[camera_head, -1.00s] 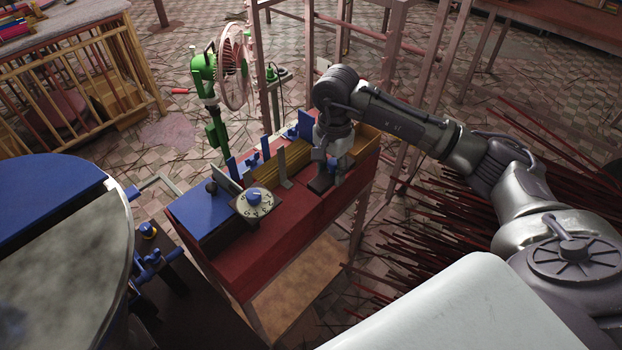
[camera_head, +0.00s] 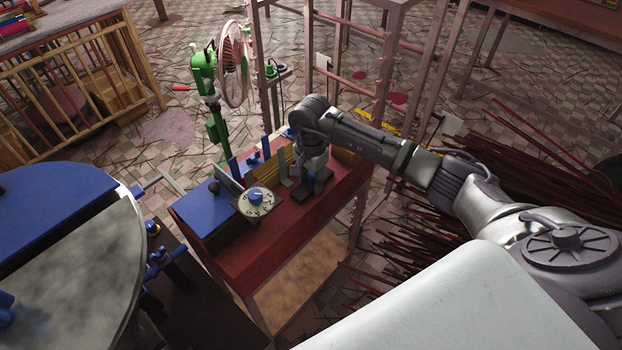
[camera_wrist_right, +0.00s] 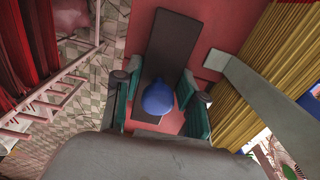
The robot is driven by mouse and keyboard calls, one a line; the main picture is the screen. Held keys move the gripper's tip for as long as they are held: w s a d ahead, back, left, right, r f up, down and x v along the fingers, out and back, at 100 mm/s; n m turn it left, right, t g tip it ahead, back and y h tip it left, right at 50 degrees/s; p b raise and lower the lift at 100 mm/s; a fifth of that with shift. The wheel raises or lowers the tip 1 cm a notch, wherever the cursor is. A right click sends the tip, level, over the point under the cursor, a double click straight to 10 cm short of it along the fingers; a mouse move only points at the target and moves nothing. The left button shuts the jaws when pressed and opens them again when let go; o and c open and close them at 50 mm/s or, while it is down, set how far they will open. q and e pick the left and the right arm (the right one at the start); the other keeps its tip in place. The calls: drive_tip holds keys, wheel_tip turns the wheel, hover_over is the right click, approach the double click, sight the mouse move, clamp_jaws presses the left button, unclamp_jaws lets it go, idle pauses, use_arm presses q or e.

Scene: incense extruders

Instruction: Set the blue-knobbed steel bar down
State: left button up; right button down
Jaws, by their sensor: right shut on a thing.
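The steel bar (camera_head: 300,195) is a flat dark bar over the red top of the narrow bench (camera_head: 285,228). In the right wrist view the bar (camera_wrist_right: 172,45) runs away from me, with its round blue knob (camera_wrist_right: 158,98) between the teal finger pads. My right gripper (camera_wrist_right: 156,103) is shut on that knob. In the head view my right gripper (camera_head: 316,184) points down over the right part of the bench top, hiding part of the bar. I cannot tell whether the bar's underside touches the red surface. My left gripper is not in view.
A numbered dial (camera_head: 257,201) and a blue plate (camera_head: 203,207) are on the bench left of the bar. An upright metal piece (camera_head: 284,165) and a yellow ribbed block (camera_head: 345,163) stand close behind it. A green fan (camera_head: 215,125) is behind the bench. Bare red top lies in front.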

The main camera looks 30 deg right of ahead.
sight(311, 174)
drive_tip(key=c, duration=0.7)
unclamp_jaws()
drive_tip(key=shift+f, duration=0.1)
drive_tip(key=shift+o, duration=0.2)
drive_tip(key=shift+r, duration=0.6)
wheel_tip(311, 174, up, 10)
drive_tip(key=b, duration=0.3)
drive_tip(key=shift+f, duration=0.2)
drive_tip(key=shift+r, duration=0.75)
